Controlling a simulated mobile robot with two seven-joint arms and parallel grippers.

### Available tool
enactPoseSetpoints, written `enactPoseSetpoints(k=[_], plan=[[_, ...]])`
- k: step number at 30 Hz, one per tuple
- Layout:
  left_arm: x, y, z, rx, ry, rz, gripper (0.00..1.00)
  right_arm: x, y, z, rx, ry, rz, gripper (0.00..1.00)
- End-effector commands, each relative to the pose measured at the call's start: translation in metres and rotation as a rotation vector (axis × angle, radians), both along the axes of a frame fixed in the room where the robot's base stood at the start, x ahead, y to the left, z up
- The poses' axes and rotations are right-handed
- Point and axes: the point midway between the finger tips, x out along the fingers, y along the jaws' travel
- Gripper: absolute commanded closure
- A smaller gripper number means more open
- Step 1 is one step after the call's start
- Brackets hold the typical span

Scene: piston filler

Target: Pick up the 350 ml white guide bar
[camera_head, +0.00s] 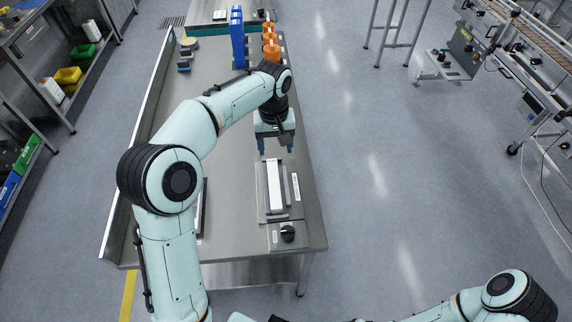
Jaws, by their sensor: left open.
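The white guide bar (274,184) lies lengthwise on a grey fixture plate (264,207) near the front right of the steel table. My left gripper (275,148) points down, open and empty, just beyond the bar's far end in the picture. Its two fingers are apart; I cannot tell its exact height above the table. The bar's top face is in plain view. My right arm shows at the bottom right, and its gripper is out of the picture.
The steel table (225,80) has a raised left edge. Blue parts (238,38) and orange parts (270,45) stand at its far end. A black knob (287,233) sits in front of the bar.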

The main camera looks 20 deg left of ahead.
Motion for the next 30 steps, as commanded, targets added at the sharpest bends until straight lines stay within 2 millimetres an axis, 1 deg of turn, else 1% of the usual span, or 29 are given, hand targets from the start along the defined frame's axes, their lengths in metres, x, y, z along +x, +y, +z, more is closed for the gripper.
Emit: enactPoseSetpoints(k=[2, 5, 9, 12, 15, 20, 22, 27, 30], plan=[[-0.001, 0.000, -0.004, 0.000, 0.001, 0.000, 0.34, -0.002, 0.000, -0.002, 0.000, 0.003, 0.000, 0.33], [-0.002, 0.000, -0.018, 0.000, 0.005, 0.000, 0.34, -0.006, 0.000, -0.005, 0.000, 0.008, -0.001, 0.33], [-0.003, 0.001, -0.047, 0.001, 0.006, 0.001, 0.34, -0.011, 0.000, -0.011, 0.000, 0.014, -0.001, 0.33], [-0.003, 0.001, -0.064, 0.000, 0.006, 0.000, 0.34, -0.013, 0.000, -0.014, 0.000, 0.016, 0.000, 0.33], [-0.003, 0.000, -0.076, 0.000, 0.004, -0.001, 0.34, -0.014, 0.000, -0.015, 0.000, 0.017, -0.001, 0.33], [-0.003, 0.001, -0.085, 0.000, 0.002, 0.000, 0.34, -0.014, 0.000, -0.016, 0.000, 0.017, 0.000, 0.33], [-0.005, 0.001, -0.092, 0.000, 0.004, 0.000, 0.34, -0.015, 0.000, -0.017, 0.000, 0.017, -0.001, 0.33], [-0.013, 0.004, -0.118, 0.000, 0.004, 0.000, 0.34, -0.017, 0.000, -0.020, 0.000, 0.019, 0.000, 0.33], [-0.012, 0.003, -0.130, -0.001, 0.003, 0.000, 0.34, -0.017, 0.000, -0.020, 0.000, 0.019, 0.000, 0.33]])
